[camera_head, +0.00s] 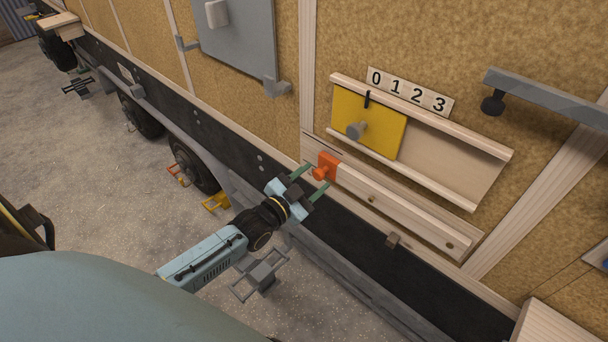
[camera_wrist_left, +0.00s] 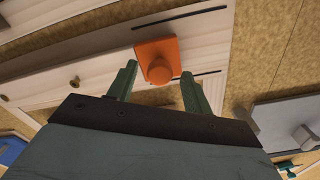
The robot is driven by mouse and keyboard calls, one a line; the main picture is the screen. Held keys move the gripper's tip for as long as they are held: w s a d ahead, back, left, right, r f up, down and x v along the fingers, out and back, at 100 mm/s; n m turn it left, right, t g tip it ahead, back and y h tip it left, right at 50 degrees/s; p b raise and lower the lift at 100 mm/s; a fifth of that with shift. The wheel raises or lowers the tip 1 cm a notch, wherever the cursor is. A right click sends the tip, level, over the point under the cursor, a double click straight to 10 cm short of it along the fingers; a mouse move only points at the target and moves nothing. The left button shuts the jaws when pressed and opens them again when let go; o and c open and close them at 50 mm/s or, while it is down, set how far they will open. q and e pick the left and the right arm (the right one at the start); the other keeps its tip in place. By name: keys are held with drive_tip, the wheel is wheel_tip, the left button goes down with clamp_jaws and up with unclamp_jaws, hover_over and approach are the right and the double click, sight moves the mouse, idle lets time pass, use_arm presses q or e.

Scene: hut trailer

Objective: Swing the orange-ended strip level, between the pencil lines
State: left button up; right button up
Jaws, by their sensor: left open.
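The wooden strip (camera_head: 400,208) lies along a pale backing board (camera_head: 350,155) on the trailer wall, with an orange end block and knob (camera_head: 327,167) at its left. It looks about parallel to the board. In the wrist view, the orange end (camera_wrist_left: 158,60) sits between two dark pencil lines, one above (camera_wrist_left: 180,18) and one below (camera_wrist_left: 195,76). My left gripper (camera_head: 309,179) is open at the orange knob. In the wrist view, its green fingers (camera_wrist_left: 159,76) stand one on each side of the knob, apparently without gripping it. My right gripper is out of view.
Above the strip is a railed track with a yellow sliding panel (camera_head: 350,110) and a number plate (camera_head: 410,92). A grey hatch (camera_head: 238,45) hangs at upper left, and a grey bar (camera_head: 545,97) sticks out at right.

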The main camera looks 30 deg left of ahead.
use_arm(q)
drive_tip(key=s+a, duration=0.2)
drive_tip(key=s, duration=1.1)
drive_tip(key=shift+a, duration=0.25)
drive_tip(key=s+f+n+g+y+b, duration=0.1)
drive_tip(key=s+f+g+b, duration=0.2)
drive_tip(key=f, duration=0.8)
drive_tip(key=s+f+n+g+y, duration=0.15)
drive_tip(key=s+f, duration=0.25)
drive_tip(key=f, duration=0.6)
drive_tip(key=s+f+n+g+y+b, duration=0.15)
drive_tip(key=s+f+g, duration=0.25)
drive_tip(key=f, duration=0.7)
drive_tip(key=s+d+f+g+b, duration=0.1)
drive_tip(key=s+f+g, duration=0.3)
drive_tip(key=s+f, duration=0.4)
drive_tip(key=s+d+f+n+g+b, duration=0.1)
drive_tip(key=s+d+f+g, duration=0.3)
drive_tip(key=s+f, duration=0.5)
drive_tip(key=s+b, duration=0.1)
drive_tip(key=s, duration=0.4)
drive_tip(key=shift+s+h, duration=0.3)
drive_tip(key=shift+f, duration=0.1)
